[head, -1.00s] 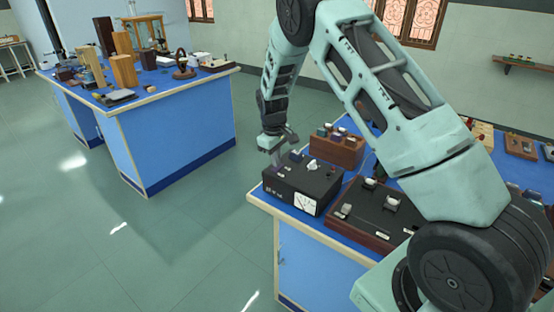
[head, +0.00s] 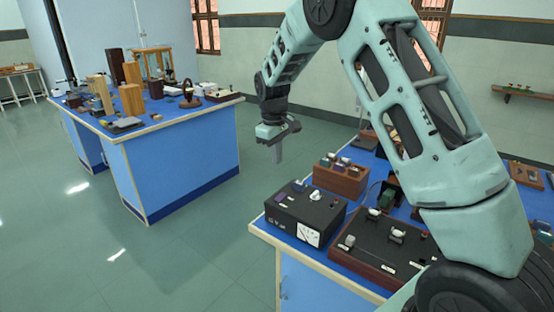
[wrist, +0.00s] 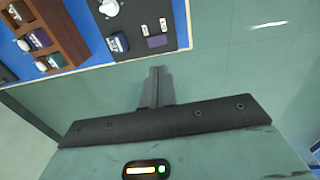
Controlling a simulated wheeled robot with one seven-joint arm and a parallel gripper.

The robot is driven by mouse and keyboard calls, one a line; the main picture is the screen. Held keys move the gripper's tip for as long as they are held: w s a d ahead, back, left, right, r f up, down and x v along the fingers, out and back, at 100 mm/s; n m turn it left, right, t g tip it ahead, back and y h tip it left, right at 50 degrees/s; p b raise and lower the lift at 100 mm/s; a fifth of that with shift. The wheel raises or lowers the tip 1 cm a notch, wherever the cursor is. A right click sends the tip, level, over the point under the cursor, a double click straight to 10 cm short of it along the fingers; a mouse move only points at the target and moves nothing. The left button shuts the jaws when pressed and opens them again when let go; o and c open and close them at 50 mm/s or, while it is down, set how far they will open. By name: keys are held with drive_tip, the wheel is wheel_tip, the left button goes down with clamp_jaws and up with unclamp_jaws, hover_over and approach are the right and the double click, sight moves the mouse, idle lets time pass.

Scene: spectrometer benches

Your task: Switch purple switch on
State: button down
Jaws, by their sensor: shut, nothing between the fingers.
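The black box (head: 308,225) with a dial meter on its front stands at the left corner of the near blue bench. The purple switch (wrist: 156,41) is on its top, beside a dark blue switch (wrist: 118,42), and shows small in the head view (head: 281,198). I cannot tell which way the purple switch is tipped. My gripper (head: 278,157) is shut and empty, above and beyond the box, clear of it. In the wrist view my closed fingers (wrist: 160,72) point toward the box's edge, with floor behind them.
A white knob (head: 316,195) stands on the box top. Another bench (head: 180,165) with apparatus is at the left, across open floor.

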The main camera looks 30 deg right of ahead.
sight(283, 195)
drive_tip(key=shift+w+d+r+h+b, duration=0.25)
drive_tip(key=shift+d+b, duration=0.2)
drive_tip(key=shift+b, duration=0.45)
drive_tip(key=shift+f, duration=0.2)
drive_tip(key=f+p, duration=0.1)
drive_tip(key=f, duration=0.3)
drive_tip(key=d+f+p, duration=0.1)
drive_tip(key=f, duration=0.4)
drive_tip(key=d+f+p, duration=0.1)
drive_tip(key=f, duration=0.3)
drive_tip(key=shift+w+f, duration=0.25)
drive_tip(key=shift+f, duration=0.1)
